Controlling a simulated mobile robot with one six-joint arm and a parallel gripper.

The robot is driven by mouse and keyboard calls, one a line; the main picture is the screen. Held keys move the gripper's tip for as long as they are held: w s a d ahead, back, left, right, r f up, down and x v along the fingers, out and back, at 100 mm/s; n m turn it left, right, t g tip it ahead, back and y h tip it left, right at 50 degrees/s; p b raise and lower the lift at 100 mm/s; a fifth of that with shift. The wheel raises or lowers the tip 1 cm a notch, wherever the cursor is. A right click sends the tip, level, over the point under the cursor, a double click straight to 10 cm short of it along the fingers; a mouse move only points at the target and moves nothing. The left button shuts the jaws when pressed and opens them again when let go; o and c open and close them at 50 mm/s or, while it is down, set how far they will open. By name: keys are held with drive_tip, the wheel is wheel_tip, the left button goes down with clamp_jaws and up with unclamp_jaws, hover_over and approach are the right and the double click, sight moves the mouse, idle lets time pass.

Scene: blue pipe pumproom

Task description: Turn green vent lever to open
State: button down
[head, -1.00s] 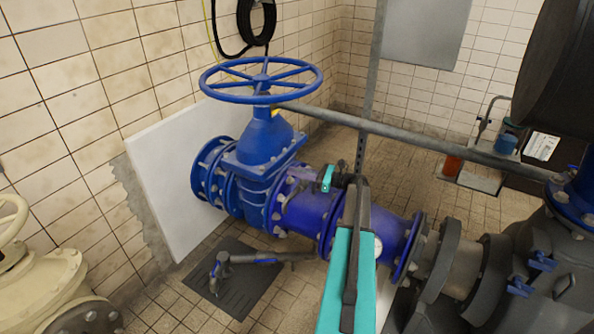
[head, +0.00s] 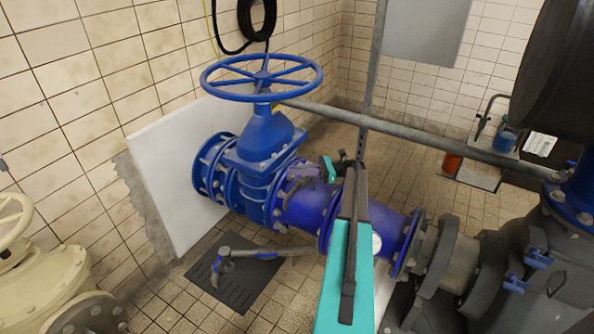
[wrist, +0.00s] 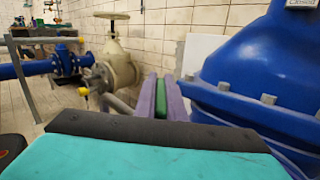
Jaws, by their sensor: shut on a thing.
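The green vent lever (wrist: 161,98) shows as a narrow green strip between the two purple-grey fingers of my gripper (wrist: 160,97) in the wrist view. My gripper is shut on it. Most of the lever is hidden by the fingers. In the head view my gripper (head: 293,186) is over the blue pipe (head: 322,203), just right of the big blue valve (head: 262,150). I cannot make out the lever there. How far it is turned cannot be told.
A blue handwheel (head: 262,78) tops the valve. A grey rail (head: 420,140) crosses behind the pipe. A hammer (head: 235,256) lies partly over a dark floor mat (head: 240,285). A cream valve (head: 45,265) stands at the left.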

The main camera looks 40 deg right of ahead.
idle(0.3)
drive_tip(key=c, duration=1.8)
unclamp_jaws()
drive_tip(key=shift+c, duration=0.2)
drive_tip(key=shift+s+d+f, duration=0.1)
drive_tip(key=b+v, duration=0.3)
drive_tip(key=b, duration=0.1)
drive_tip(key=shift+d+f, duration=0.1)
drive_tip(key=b+v, duration=0.3)
drive_tip(key=b, duration=0.3)
drive_tip(key=shift+s+d, duration=0.15)
drive_tip(key=shift+d, duration=0.05)
drive_tip(key=shift+s+d+b, duration=0.15)
drive_tip(key=shift+b, duration=0.2)
drive_tip(key=shift+d+r, duration=0.1)
drive_tip(key=shift+r, duration=0.1)
